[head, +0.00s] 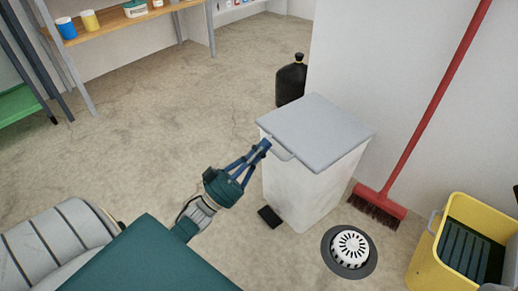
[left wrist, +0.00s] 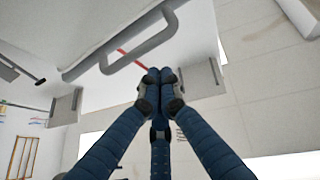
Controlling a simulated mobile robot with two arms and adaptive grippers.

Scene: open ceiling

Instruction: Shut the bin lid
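The white bin (head: 305,190) stands upright on the floor near the wall. Its grey lid (head: 318,130) lies flat over the top, with no gap that I can see. A grey loop handle (head: 283,153) sticks out from the lid's front edge and shows large in the left wrist view (left wrist: 140,48). My left gripper (head: 265,145) is at the lid's front left edge, beside the handle. Its blue fingers meet at the tips in the left wrist view (left wrist: 160,75), with nothing seen between them. I cannot tell whether they touch the handle. My right gripper is out of view.
A black pedal (head: 269,217) sits at the bin's foot. A red broom (head: 380,204) leans on the wall at right, near a round floor drain (head: 349,249) and a yellow bucket (head: 427,258). A black bottle (head: 291,82) stands behind the bin. Floor to the left is clear.

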